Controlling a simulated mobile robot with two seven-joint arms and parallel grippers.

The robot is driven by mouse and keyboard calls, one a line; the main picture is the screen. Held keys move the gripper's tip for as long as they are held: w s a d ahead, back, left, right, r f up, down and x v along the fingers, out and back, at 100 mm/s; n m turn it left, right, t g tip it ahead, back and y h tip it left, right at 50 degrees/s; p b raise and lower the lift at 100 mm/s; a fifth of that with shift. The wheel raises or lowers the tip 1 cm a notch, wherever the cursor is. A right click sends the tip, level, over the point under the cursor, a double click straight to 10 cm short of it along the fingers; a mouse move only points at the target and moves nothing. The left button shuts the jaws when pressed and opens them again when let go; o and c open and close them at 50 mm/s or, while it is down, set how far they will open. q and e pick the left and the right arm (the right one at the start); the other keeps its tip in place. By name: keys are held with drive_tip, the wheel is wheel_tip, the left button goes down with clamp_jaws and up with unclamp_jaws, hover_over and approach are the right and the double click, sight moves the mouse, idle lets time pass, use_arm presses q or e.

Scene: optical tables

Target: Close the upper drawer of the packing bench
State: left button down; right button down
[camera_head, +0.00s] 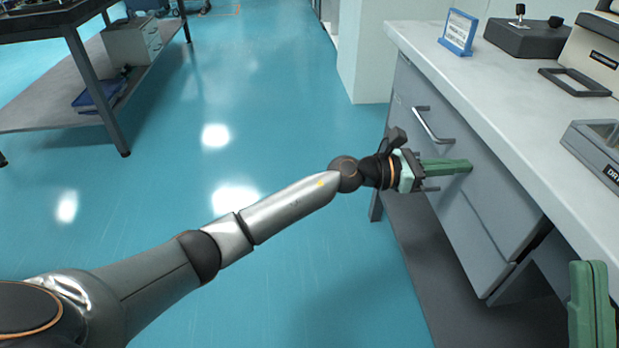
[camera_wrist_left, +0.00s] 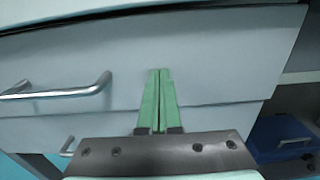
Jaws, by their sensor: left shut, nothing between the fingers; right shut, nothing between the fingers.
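The packing bench (camera_head: 490,95) stands at the right with a pale top. Its grey upper drawer (camera_head: 480,160) has a metal bar handle (camera_head: 432,126) and sits close under the bench top; I cannot tell whether a small gap remains. My left gripper (camera_head: 470,166) is shut and empty, its green fingertips at the upper drawer's front, right of the handle. In the left wrist view the shut fingers (camera_wrist_left: 158,72) point at the drawer front (camera_wrist_left: 200,50), with the handle (camera_wrist_left: 60,91) to the left; contact is unclear. My right gripper (camera_head: 592,265) is shut and empty at the lower right edge.
A lower drawer (camera_head: 470,235) lies beneath, its handle (camera_wrist_left: 68,147) partly hidden in the left wrist view. A blue sign (camera_head: 458,32), a dark control box (camera_head: 522,38) and other equipment stand on the bench. Another table (camera_head: 45,110) is at the far left. The blue floor between is clear.

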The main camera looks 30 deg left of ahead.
use_arm(q)
drive_tip(key=shift+w+d+r, duration=0.15)
drive_tip(key=shift+w+d, duration=0.25)
drive_tip(key=shift+d, duration=0.15)
drive_tip(key=shift+r, duration=0.15)
drive_tip(key=shift+a, duration=0.1)
